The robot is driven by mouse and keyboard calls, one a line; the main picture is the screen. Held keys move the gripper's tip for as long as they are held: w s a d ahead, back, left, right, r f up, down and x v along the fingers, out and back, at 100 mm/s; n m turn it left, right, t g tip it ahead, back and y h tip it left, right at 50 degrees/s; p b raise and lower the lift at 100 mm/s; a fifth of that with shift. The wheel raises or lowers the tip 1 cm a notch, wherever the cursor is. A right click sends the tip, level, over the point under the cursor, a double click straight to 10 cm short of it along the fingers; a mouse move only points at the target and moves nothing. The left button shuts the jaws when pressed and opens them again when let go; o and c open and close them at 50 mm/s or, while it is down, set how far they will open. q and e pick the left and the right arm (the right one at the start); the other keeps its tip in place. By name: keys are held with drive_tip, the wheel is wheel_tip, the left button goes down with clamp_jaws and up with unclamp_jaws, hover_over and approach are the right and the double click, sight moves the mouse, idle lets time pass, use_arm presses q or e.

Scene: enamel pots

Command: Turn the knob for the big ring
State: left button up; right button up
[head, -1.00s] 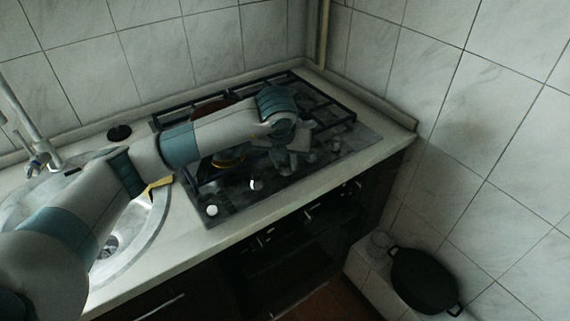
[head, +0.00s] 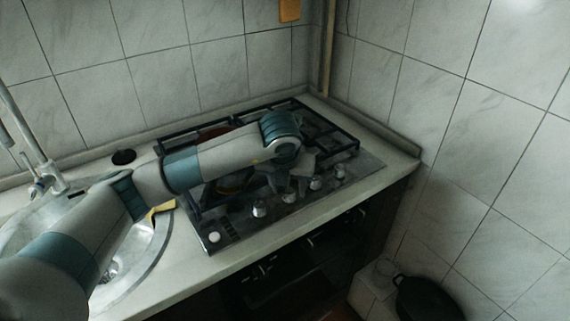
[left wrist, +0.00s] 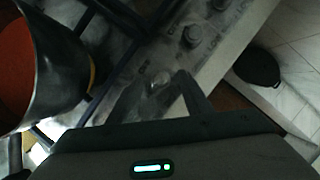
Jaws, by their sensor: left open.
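The stove (head: 333,167) has a row of knobs along its front edge. One knob (head: 259,208) is left of my left gripper (head: 293,190), and others (head: 315,182) are to its right. In the left wrist view my left gripper (left wrist: 160,82) is open, with a knob (left wrist: 157,80) showing between its fingers. I cannot tell whether the fingers touch it. A second knob (left wrist: 192,36) is further along the row. Which knob belongs to the big ring cannot be read. My right gripper is not in view.
A pot with a red-orange inside (left wrist: 28,70) stands on the grate, partly hidden by my arm in the head view. A sink (head: 140,250) is at left. A black pan (head: 428,298) is low at right. Tiled walls close the back and right.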

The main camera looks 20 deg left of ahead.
use_arm(q)
drive_tip(key=shift+v, duration=1.15)
drive_tip(key=b+v, duration=0.2)
drive_tip(key=v, duration=1.2)
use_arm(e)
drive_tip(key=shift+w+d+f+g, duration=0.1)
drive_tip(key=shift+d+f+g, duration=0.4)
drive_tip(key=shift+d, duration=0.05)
